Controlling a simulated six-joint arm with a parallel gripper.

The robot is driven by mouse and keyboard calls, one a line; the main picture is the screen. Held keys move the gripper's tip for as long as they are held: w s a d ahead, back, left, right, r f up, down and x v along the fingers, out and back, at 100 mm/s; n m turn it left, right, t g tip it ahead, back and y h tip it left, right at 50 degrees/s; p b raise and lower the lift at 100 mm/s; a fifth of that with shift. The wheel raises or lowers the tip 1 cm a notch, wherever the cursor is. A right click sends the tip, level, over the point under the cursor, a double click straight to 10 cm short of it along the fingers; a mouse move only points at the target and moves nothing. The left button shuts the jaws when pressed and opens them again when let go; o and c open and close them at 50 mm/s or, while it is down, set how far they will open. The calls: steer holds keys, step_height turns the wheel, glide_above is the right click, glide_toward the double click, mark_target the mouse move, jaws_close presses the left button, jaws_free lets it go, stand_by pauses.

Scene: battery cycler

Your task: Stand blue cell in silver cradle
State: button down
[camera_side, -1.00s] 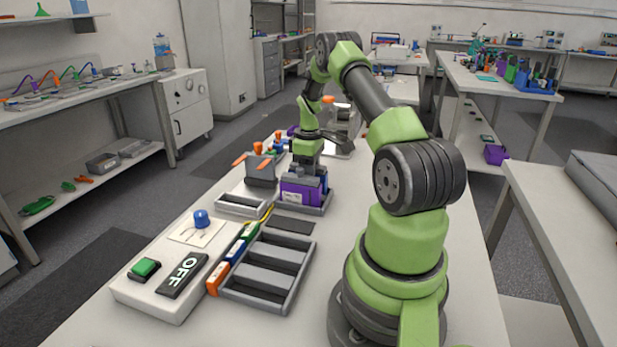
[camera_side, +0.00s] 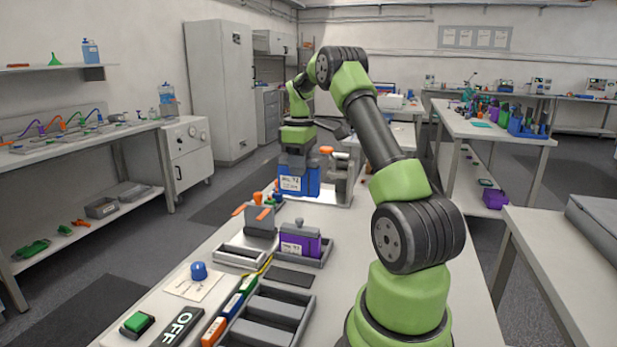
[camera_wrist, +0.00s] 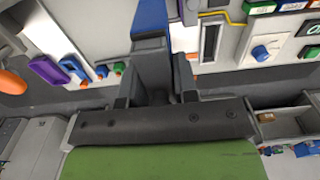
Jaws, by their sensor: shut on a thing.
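The blue cell (camera_side: 299,183) has a white label and hangs upright below my gripper (camera_side: 297,152) in the side view. My gripper is shut on it. In the wrist view my gripper (camera_wrist: 154,78) holds the cell, and part of its blue side (camera_wrist: 150,16) shows at the top. A pale silver-grey cradle (camera_side: 240,257) stands empty on the bench, nearer the camera and to the left. It looks like the silver cradle. A purple cell (camera_side: 300,241) stands in a darker grey cradle (camera_side: 320,259) to its right. The blue cell's underside is hidden.
A grey clamp block (camera_side: 261,219) with orange handles stands behind the cradles. A grey post fixture (camera_side: 341,176) is close to the right of the held cell. A compartmented tray (camera_side: 268,318), blue knob (camera_side: 199,271) and green button (camera_side: 137,322) lie nearer the camera.

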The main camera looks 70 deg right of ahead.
steer(key=w+a, duration=1.1)
steer(key=w, duration=0.1)
steer(key=shift+s+d+f, duration=0.1)
steer(key=shift+d+f, duration=0.05)
steer(key=shift+f, duration=3.3)
steer(key=shift+d+f, duration=0.1)
steer(key=shift+f, duration=3.3)
steer(key=shift+f, duration=0.25)
steer(key=c, duration=0.8)
jaws_free()
